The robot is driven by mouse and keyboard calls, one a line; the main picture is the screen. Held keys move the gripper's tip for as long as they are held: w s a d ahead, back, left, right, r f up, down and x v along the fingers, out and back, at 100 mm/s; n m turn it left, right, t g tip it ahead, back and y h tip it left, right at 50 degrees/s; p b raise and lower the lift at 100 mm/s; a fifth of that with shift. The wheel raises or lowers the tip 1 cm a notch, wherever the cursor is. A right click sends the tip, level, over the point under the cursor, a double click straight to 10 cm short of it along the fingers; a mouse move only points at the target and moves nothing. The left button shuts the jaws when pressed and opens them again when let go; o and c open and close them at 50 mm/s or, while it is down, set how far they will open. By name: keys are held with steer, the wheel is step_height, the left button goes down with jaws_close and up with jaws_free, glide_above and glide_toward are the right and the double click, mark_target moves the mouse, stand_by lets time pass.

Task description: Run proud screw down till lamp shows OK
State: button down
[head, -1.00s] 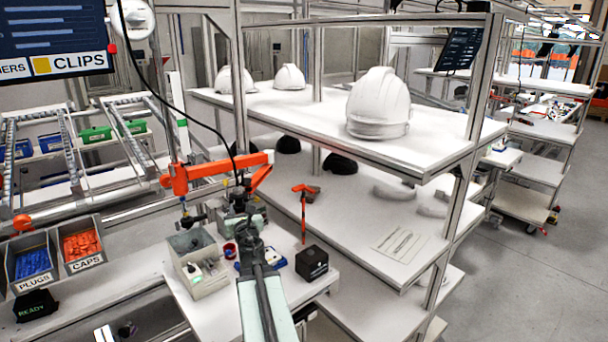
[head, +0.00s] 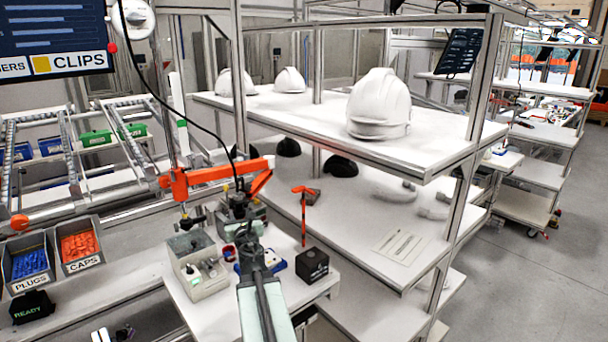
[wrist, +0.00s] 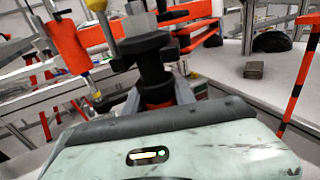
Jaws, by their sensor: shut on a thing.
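My gripper (head: 247,232) is at the end of my grey and mint arm, over the white bench. It is shut on a dark upright tool (wrist: 152,72), seemingly the screwdriver, under the orange jointed arm (head: 215,178). A black cable runs down to that spot. A small black box (head: 32,308) at lower left shows READY in green letters. A grey fixture box (head: 198,268) stands on the bench left of my gripper. The screw and the driver's tip cannot be made out; my gripper and the tool hide that area.
A black cube (head: 312,264) and an upright orange-topped stick (head: 304,215) stand right of my gripper. Bins of blue plugs (head: 30,262) and orange caps (head: 80,245) are at left. A shelf (head: 440,155) with a white helmet (head: 379,105) stands behind. Floor at right is clear.

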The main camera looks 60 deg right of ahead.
steer(key=shift+f+b, duration=0.8)
steer(key=shift+f, duration=0.05)
stand_by(1.5)
steer(key=shift+r, duration=0.1)
stand_by(0.5)
step_height(320, 180, up, 6)
steer(key=p, duration=0.6)
